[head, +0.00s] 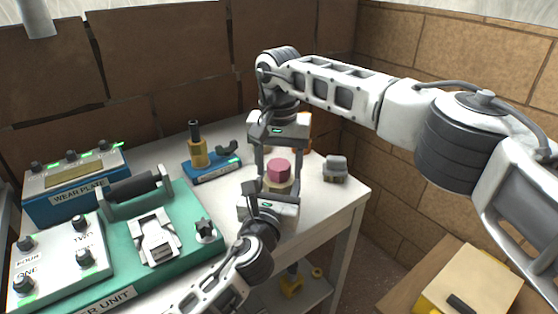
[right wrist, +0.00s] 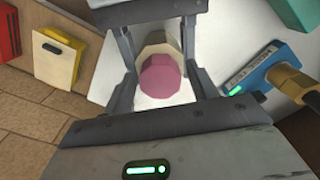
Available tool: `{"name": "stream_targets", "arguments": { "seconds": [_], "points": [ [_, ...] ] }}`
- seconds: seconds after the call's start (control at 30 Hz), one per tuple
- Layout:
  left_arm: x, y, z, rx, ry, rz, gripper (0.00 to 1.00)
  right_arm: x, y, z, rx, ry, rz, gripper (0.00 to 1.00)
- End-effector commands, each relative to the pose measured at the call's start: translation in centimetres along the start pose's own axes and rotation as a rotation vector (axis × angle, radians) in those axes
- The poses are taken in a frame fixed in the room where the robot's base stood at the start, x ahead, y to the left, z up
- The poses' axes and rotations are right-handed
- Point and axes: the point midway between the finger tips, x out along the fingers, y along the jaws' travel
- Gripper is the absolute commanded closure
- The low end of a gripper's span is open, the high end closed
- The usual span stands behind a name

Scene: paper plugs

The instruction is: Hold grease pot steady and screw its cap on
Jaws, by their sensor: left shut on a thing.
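The pink cap (head: 279,169) sits at the top of the cream grease pot (head: 268,186), near the table's right side. Both show in the right wrist view, the cap (right wrist: 161,76) overlapping the pot (right wrist: 157,44); whether the threads are engaged cannot be told. My left gripper (head: 268,190) comes from the near side and is shut on the pot, low down. It shows at the top of the right wrist view (right wrist: 156,42). My right gripper (head: 279,168) comes from the far side, its open fingers (right wrist: 162,92) either side of the cap, with visible gaps.
A grey knobbed object (head: 335,168) stands right of the grippers. A blue unit with a brass post (head: 198,152) is to the left. A green unit (head: 185,250) and a blue wear plate box (head: 75,190) fill the left of the table. The table's right edge is close.

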Motion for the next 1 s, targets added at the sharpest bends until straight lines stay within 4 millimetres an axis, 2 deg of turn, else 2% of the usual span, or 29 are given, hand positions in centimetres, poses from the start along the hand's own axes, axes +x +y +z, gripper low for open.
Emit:
{"name": "stream_targets", "arguments": {
  "seconds": [0.03, 0.13, 0.27, 0.37, 0.47, 1.0],
  "points": [
    [-0.01, 0.02, -0.11, 0.000, 0.002, 0.000, 1.00, -0.01, 0.01, 0.00, 0.000, 0.000, 0.000, 0.57],
    [-0.01, 0.02, -0.11, 0.000, 0.002, 0.001, 1.00, -0.02, 0.01, 0.00, 0.000, 0.000, 0.000, 0.84],
    [-0.01, 0.02, -0.11, 0.000, 0.002, 0.001, 1.00, -0.03, 0.00, 0.00, 0.011, 0.000, 0.000, 0.85],
    [-0.01, 0.02, -0.12, 0.000, 0.002, 0.001, 1.00, -0.03, 0.00, 0.00, 0.101, 0.000, 0.000, 0.85],
    [-0.01, 0.02, -0.12, 0.000, 0.002, 0.001, 1.00, -0.02, 0.00, -0.01, 0.304, 0.000, 0.001, 0.85],
    [-0.01, 0.04, -0.12, 0.000, 0.003, 0.001, 1.00, 0.06, 0.00, -0.03, 1.720, 0.001, 0.002, 0.85]
  ]
}}
